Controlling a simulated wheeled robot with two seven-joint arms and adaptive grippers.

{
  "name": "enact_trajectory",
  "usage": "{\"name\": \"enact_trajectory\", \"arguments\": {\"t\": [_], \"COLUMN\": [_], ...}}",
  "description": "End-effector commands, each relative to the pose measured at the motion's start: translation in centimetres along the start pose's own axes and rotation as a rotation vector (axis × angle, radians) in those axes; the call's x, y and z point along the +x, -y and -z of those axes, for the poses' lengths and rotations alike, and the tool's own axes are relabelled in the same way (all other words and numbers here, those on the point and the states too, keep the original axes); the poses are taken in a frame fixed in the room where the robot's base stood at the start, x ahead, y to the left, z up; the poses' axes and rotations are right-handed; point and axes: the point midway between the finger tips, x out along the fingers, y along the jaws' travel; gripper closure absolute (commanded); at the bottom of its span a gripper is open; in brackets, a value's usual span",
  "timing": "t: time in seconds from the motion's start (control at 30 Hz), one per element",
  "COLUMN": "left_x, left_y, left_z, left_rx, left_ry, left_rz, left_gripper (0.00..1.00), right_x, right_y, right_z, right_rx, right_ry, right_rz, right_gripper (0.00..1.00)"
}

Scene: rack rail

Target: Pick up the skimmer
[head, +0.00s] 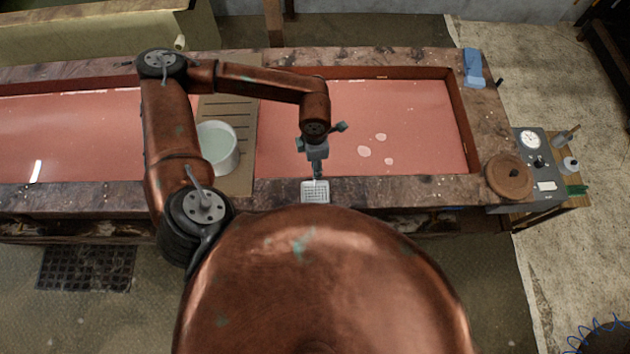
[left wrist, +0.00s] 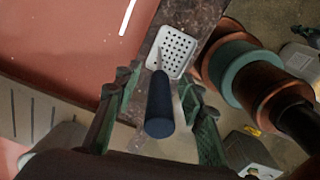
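The skimmer's pale perforated head (head: 315,191) is at the stone rim on the near side of the vat, below my left gripper (head: 318,172). In the left wrist view the perforated head (left wrist: 171,51) shows beyond a thick dark blue handle (left wrist: 160,106), which points back toward the wrist. My left gripper (left wrist: 160,84) is open there, with a green finger on each side of the handle and gaps visible between. In the head view the handle is hard to make out at the gripper. My right gripper is not in view.
The vat of pink liquid (head: 420,120) holds a few pale patches. A white pot (head: 218,148) stands on a slatted board (head: 240,105) to the left. A round brown lid (head: 508,176), a grey gauge box (head: 545,165) and a blue cloth (head: 474,68) are on the right.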

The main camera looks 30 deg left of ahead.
Motion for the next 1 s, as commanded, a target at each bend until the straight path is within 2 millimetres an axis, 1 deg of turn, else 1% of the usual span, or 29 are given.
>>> {"name": "enact_trajectory", "arguments": {"t": [0.03, 0.13, 0.37, 0.9, 1.0], "left_x": [0.51, 1.26, 1.49, 1.44, 1.43], "left_y": [-0.03, -0.02, -0.06, -0.07, -0.07], "left_z": [0.06, 0.05, 0.04, 0.04, 0.04], "left_rx": [-0.002, -0.001, -0.001, -0.001, -0.001], "left_ry": [-0.002, -0.001, 0.000, 0.000, 0.000], "left_rz": [0.000, 0.000, -0.001, -0.001, -0.001], "left_gripper": [0.63, 0.63, 0.63, 1.00, 1.00], "right_x": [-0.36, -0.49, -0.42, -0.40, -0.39], "right_y": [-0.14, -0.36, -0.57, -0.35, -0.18], "right_z": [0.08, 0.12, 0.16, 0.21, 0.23], "right_rx": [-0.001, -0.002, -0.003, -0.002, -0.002], "right_ry": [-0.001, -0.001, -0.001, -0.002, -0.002], "right_rz": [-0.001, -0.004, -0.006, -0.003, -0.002], "right_gripper": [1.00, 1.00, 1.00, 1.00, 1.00]}}
